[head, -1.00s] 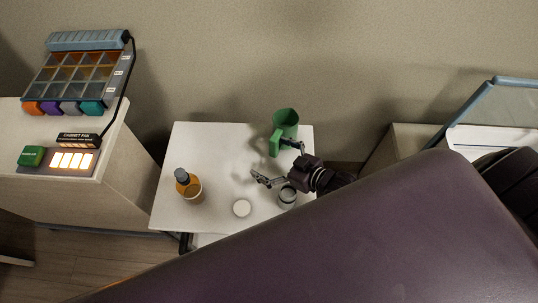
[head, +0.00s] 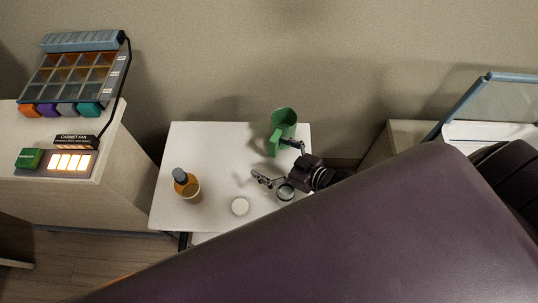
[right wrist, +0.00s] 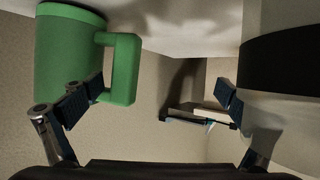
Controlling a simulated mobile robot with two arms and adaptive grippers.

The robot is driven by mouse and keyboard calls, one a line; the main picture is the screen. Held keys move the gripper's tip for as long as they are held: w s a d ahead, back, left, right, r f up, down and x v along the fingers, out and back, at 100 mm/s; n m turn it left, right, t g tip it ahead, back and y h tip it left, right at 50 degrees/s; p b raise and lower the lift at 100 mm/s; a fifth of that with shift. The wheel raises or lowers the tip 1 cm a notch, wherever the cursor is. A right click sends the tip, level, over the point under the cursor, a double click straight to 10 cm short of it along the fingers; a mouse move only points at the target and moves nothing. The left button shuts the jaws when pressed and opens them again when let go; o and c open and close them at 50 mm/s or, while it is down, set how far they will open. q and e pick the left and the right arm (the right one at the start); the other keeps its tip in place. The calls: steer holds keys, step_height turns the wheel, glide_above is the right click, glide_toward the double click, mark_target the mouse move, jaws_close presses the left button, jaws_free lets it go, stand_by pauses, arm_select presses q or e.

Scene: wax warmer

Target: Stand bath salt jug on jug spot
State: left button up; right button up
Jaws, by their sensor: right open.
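The green jug (head: 284,123), with a handle on its near side, stands at the back of the white table. It also shows large at the upper left in the right wrist view (right wrist: 68,58). My right gripper (head: 277,163) is open and empty, just in front of the jug. One finger is close to the handle, overlapping the jug in the right wrist view; I cannot tell if they touch. The other finger is out to the left, away from the jug. A jug spot cannot be made out for certain. My left gripper is not in view.
An amber bottle (head: 186,184) stands at the table's left. A white disc (head: 240,206) lies near the front. A round dark-rimmed container (head: 285,192) is beside my right gripper. A cabinet with a sloped rack (head: 75,75) stands left. The table's (head: 215,150) back-left area is clear.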

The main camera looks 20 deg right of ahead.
steer(key=shift+s+d+r, duration=0.1)
stand_by(0.3)
steer(key=shift+w+a, duration=0.3)
steer(key=shift+w, duration=0.15)
steer(key=shift+w+a, duration=0.2)
steer(key=shift+w, duration=0.15)
stand_by(0.5)
steer(key=shift+s+d, duration=0.15)
steer(key=shift+s, duration=0.05)
stand_by(0.6)
steer(key=shift+s+d, duration=0.1)
steer(key=shift+s, duration=0.1)
steer(key=v, duration=1.1)
steer(key=shift+s+d, duration=0.15)
steer(key=shift+s, duration=0.1)
